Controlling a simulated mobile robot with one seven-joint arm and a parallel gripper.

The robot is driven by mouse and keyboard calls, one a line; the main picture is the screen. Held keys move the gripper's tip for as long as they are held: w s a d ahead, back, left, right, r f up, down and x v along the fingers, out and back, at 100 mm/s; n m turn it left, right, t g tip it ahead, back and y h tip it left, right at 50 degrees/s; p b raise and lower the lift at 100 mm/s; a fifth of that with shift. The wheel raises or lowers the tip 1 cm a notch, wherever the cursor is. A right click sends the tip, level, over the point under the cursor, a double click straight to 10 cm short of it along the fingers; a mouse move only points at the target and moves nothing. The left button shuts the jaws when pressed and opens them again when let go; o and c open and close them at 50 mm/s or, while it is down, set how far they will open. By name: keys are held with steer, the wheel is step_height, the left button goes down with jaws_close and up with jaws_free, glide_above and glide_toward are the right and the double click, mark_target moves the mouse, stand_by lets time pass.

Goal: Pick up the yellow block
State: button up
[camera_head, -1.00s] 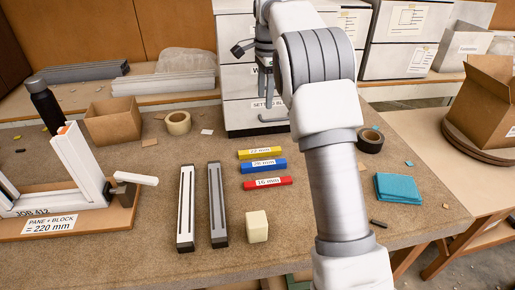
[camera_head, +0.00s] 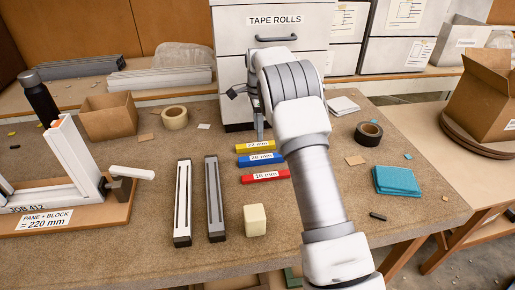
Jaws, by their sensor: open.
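The yellow block (camera_head: 258,146), labelled 22 mm or similar, lies on the brown worktable (camera_head: 335,225) at the back of a row of three bars. The blue block (camera_head: 262,159) lies just in front of it, and the red block (camera_head: 265,177) in front of that. My gripper (camera_head: 260,135) points down from above, close over or just behind the yellow block. It looks empty, with its jaws apart. The fingertips are small here, so I cannot tell whether they touch the block. My arm covers the area right of the bars.
A white drawer cabinet (camera_head: 227,70) stands right behind the blocks. Two long rails (camera_head: 215,195) and a cream cube (camera_head: 255,220) lie in front. Teal cloths (camera_head: 396,181) lie right.

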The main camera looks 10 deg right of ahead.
mark_target(258, 144)
steer(key=shift+s+a+f, duration=0.1)
steer(key=shift+f, duration=2.8)
jaws_close()
